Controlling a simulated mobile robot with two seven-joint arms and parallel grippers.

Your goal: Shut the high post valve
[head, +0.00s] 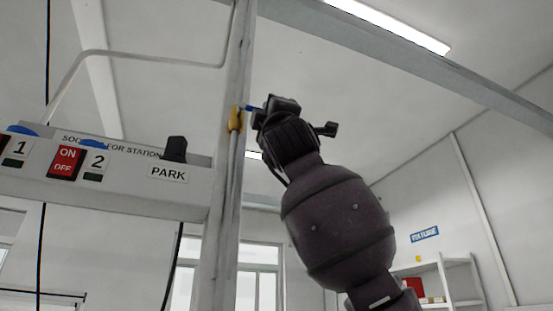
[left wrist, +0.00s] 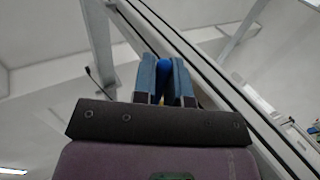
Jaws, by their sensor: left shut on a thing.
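The high post valve has a yellow body (head: 235,120) on the upright grey post (head: 229,165) in the head view. Its blue handle (head: 249,108) sticks out to the right of the body, towards my gripper. My left gripper (head: 259,111) is at the valve, just right of the post, and hides the handle's outer part. In the left wrist view the blue handle (left wrist: 164,68) sits between the two fingers of my left gripper (left wrist: 164,75), which is shut on it. The valve body is mostly hidden there. My right gripper is in neither view.
A grey panel (head: 110,192) with numbered sockets, a red ON/OFF switch (head: 67,162) and a PARK label (head: 168,173) is left of the post. A beam (head: 420,62) crosses overhead. White shelves (head: 440,278) stand at the far right. Black cables hang at the left.

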